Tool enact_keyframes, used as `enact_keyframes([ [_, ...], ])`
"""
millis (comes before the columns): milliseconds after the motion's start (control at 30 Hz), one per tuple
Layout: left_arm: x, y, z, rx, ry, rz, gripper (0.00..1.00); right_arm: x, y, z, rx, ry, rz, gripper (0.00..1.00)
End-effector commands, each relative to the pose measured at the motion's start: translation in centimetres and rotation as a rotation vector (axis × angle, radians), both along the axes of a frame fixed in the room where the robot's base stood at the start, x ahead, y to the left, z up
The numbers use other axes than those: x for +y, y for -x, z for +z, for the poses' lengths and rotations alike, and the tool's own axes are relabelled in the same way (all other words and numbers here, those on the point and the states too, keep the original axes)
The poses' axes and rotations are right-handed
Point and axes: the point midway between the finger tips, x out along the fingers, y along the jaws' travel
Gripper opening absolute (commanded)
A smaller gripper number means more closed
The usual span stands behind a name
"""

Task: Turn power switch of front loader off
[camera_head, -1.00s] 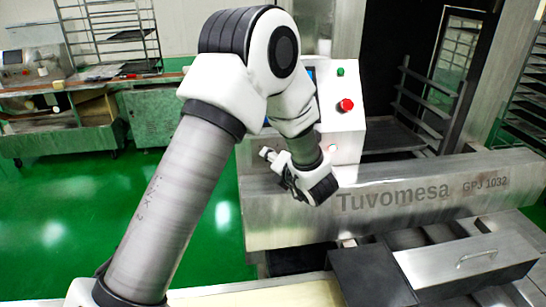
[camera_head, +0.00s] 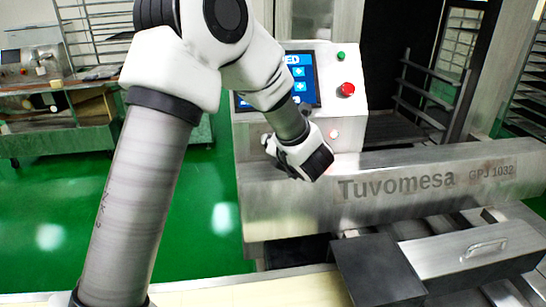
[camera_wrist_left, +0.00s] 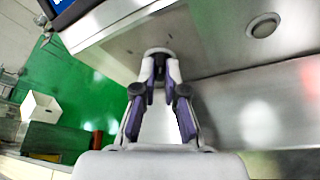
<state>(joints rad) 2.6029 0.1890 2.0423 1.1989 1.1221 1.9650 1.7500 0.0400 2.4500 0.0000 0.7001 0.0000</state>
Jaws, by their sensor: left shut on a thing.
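My left gripper (camera_head: 268,143) is beside the front loader's white control box, above the long metal beam (camera_head: 425,187) marked Tuvomesa. In the left wrist view its two fingers (camera_wrist_left: 158,62) come together, shut on a small grey part at a metal surface. This seems to be the power switch (camera_wrist_left: 158,51); the fingers hide most of it, and its position cannot be read. In the head view the switch is hidden by the hand. My right gripper is not in view.
The control box carries a blue screen (camera_head: 301,80), a green button (camera_head: 341,56), a red knob (camera_head: 347,89) and a small lit button (camera_head: 334,134). A dark box (camera_head: 375,270) stands in front of the beam. Open green floor (camera_head: 205,215) is at left.

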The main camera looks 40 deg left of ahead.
Motion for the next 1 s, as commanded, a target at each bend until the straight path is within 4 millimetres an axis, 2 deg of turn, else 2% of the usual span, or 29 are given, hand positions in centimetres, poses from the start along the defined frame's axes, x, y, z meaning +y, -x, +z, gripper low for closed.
enact_keyframes([
  [33, 0.1, 0.1, -1.1, -0.036, 0.026, 0.002, 0.00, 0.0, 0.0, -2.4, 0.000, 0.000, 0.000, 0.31],
  [200, 0.2, 0.2, -1.2, -0.161, 0.126, 0.002, 0.00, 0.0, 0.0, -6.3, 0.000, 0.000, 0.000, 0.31],
  [400, 0.3, 0.3, -1.0, -0.307, 0.246, 0.001, 0.00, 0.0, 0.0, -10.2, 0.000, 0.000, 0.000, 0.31],
  [500, 0.3, 0.4, -0.7, -0.381, 0.305, 0.000, 0.00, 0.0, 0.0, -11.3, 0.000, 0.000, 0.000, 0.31],
  [667, 0.4, 0.5, -0.2, -0.494, 0.401, 0.001, 0.00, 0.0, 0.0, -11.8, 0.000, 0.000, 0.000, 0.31],
  [1000, 0.5, 0.6, 0.1, -0.731, 0.592, 0.001, 0.00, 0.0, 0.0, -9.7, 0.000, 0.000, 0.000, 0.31],
])
